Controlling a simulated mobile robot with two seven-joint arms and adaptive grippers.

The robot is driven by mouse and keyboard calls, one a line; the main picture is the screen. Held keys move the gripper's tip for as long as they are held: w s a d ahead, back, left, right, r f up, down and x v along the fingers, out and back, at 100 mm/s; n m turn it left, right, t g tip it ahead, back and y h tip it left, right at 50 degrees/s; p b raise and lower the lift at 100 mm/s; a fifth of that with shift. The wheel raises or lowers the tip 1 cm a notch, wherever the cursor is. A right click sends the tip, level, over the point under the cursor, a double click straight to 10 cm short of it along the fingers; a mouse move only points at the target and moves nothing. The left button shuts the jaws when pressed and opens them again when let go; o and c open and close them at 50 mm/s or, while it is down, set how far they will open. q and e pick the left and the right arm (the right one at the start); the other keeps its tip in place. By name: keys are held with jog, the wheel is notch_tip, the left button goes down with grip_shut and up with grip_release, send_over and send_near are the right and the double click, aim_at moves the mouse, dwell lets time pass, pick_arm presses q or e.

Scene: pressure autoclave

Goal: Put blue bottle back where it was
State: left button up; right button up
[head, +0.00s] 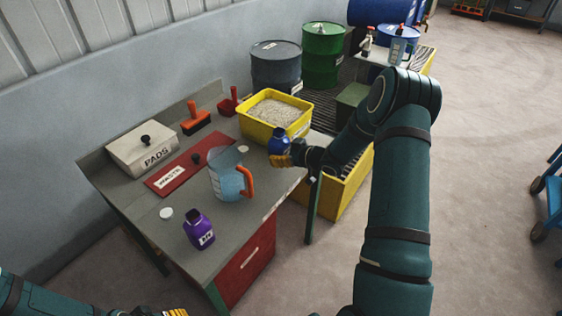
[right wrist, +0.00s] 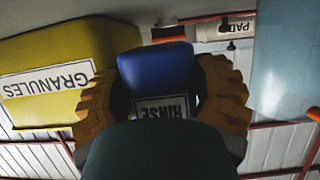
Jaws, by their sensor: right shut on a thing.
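The blue bottle (head: 279,142) is in my right gripper (head: 281,160), at the right end of the grey workbench (head: 236,195), in front of the yellow granules tub. In the right wrist view the bottle (right wrist: 155,72) shows a label reading RINSE, with yellow fingers (right wrist: 163,100) on both sides of it. I cannot tell whether the bottle touches the bench top. My left gripper (head: 174,312) shows only as a yellow bit at the bottom edge of the head view; its jaws are cut off.
A clear jug (head: 228,178) with an orange handle stands left of the bottle. A purple bottle (head: 198,229) and a white cap (head: 166,213) are at the front left.

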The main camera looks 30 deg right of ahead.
notch_tip(320, 180, down, 4)
jog(key=shift+r+b, duration=0.2)
jog(key=shift+b, duration=0.25)
jog(key=shift+f, duration=0.1)
jog(key=o, duration=1.4)
